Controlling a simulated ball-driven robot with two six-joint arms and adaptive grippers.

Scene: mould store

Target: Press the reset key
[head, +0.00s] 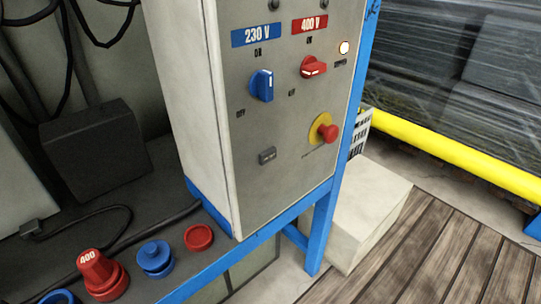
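A control panel (290,180) on a pale cabinet fills the middle of the head view. Neither my left nor my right gripper is in view.
A blue rotary switch (262,85) under a 230 V label and a red one (313,68) under a 400 V label are above the key. A lit lamp (344,48) is at upper right. Red and blue plugs, one marked 400 (98,275), stand at lower left. A blue frame (325,225) supports the cabinet.

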